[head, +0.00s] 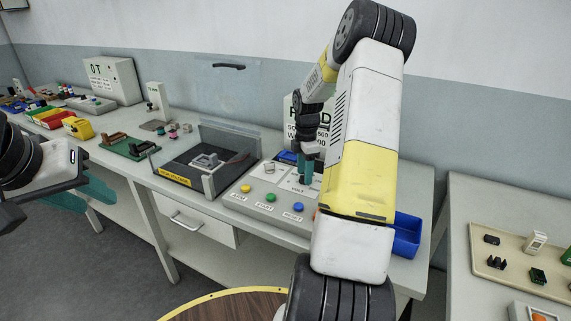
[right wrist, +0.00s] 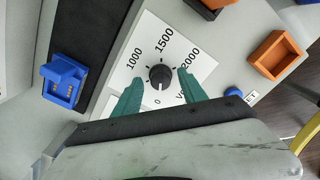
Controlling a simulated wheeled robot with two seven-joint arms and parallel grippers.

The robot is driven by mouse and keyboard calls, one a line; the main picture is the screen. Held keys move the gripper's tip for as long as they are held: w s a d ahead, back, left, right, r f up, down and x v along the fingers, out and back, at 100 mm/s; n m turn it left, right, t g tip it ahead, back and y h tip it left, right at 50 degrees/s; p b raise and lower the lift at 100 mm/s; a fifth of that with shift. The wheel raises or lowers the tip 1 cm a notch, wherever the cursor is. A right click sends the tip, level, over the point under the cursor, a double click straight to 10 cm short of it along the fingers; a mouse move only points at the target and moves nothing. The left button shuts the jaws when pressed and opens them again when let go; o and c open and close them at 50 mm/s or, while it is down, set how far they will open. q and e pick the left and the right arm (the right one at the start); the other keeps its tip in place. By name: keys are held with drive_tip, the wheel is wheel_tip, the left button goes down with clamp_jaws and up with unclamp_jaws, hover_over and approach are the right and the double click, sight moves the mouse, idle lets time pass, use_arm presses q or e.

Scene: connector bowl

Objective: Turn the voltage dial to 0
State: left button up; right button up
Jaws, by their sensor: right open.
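In the head view my right gripper (head: 305,169) is over the control panel (head: 253,205) and hides the dial. My left gripper (head: 84,196) is at the left, away from the panel; its jaw opening is unclear.
The panel carries yellow (head: 245,188), green (head: 270,197) and blue (head: 298,207) buttons. A clear-walled test box (head: 207,172) stands left of it. A blue bin (head: 405,236) is at the right. An orange bin (right wrist: 277,55) shows in the right wrist view.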

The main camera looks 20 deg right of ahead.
wheel_tip(320, 180, up, 8)
drive_tip(key=shift+f, duration=0.1)
idle(0.4)
drive_tip(key=s+a+r+m+t, duration=0.3)
drive_tip(key=s+a+r+m, duration=0.3)
drive_tip(key=s+a+r, duration=0.5)
drive_tip(key=s+a+r+m+t+y, duration=0.1)
drive_tip(key=s+a+r+m, duration=0.1)
drive_tip(key=s+a+m, duration=0.3)
drive_tip(key=s+a+r+m+t+y, duration=0.1)
drive_tip(key=s+a+m, duration=0.4)
drive_tip(key=s, duration=0.5)
wheel_tip(320, 180, up, 2)
drive_tip(key=shift+a+r+m+t, duration=0.1)
drive_tip(key=shift+a+m+t, duration=0.2)
drive_tip(key=shift+a+t, duration=0.25)
drive_tip(key=shift+d, duration=0.1)
drive_tip(key=shift+c, duration=0.2)
